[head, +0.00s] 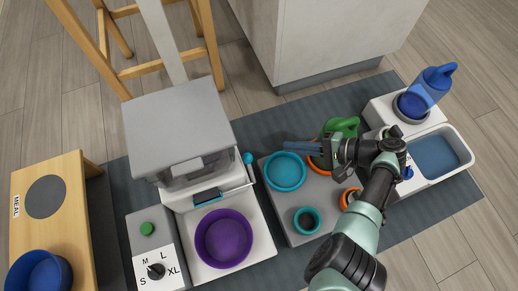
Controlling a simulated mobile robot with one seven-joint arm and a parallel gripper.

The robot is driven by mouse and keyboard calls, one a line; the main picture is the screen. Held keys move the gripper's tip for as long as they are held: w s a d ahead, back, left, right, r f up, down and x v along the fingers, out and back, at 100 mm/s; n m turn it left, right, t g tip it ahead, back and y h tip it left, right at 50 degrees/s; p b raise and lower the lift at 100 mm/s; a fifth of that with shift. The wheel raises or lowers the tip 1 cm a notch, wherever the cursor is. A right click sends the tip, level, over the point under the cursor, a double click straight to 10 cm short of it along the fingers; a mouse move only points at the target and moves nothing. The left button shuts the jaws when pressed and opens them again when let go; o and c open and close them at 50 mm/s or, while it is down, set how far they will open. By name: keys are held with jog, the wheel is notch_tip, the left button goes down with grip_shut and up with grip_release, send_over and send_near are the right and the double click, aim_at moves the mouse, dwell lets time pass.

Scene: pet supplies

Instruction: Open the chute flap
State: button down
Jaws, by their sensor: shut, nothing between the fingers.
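The feeder (180,120) has a grey box top and stands left of centre. On its front, above a purple bowl (223,238), is a small dark chute piece with a blue edge (207,196). I take it as the chute flap; its exact position is too small to tell. A teal ball knob (248,158) sits at the feeder's right side. My gripper (288,147) is shut and empty, its fingers pointing left above the back of a teal bowl (285,172), to the right of the feeder and apart from it.
A grey panel beside the feeder holds a green button (147,228) and a dial (156,271). A wooden stool stands behind; a blue bottle (433,85) is far right.

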jog(key=b+x, duration=0.5)
jog(key=x, duration=0.5)
jog(key=shift+s+a+r+p, duration=0.2)
jog(key=shift+s+r+p, duration=0.1)
jog(key=shift+s+r, duration=0.4)
jog(key=shift+s+a+r+p, duration=0.25)
jog(key=shift+s+r, duration=0.2)
jog(key=shift+s, duration=0.5)
jog(key=shift+a, duration=0.1)
